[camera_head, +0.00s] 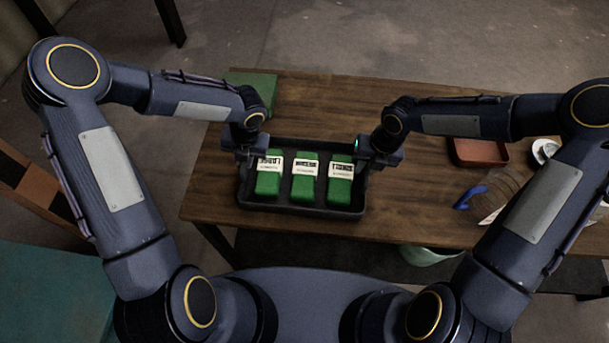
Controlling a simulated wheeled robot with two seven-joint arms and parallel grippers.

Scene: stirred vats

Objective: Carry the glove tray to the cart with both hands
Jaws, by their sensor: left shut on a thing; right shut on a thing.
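The glove tray (303,210) is dark and rectangular, with raised walls. It is at the near edge of the wooden table, and I cannot tell whether it rests on the top or is just above it. Three green packs with white labels stand in it side by side: a left pack (268,184), a middle pack (303,188) and a right pack (340,191). My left gripper (245,156) is shut on the tray's left side. My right gripper (369,158) is shut on its right side. The fingertips are partly hidden. I cannot make out the cart for certain.
The wooden table (420,215) has bare room right of the tray. A reddish-brown tray (478,151), a white round dish (543,150) and a blue-handled item (470,196) are at the right. A green flat thing (262,86) is at the back left. A teal surface (50,290) is at the lower left.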

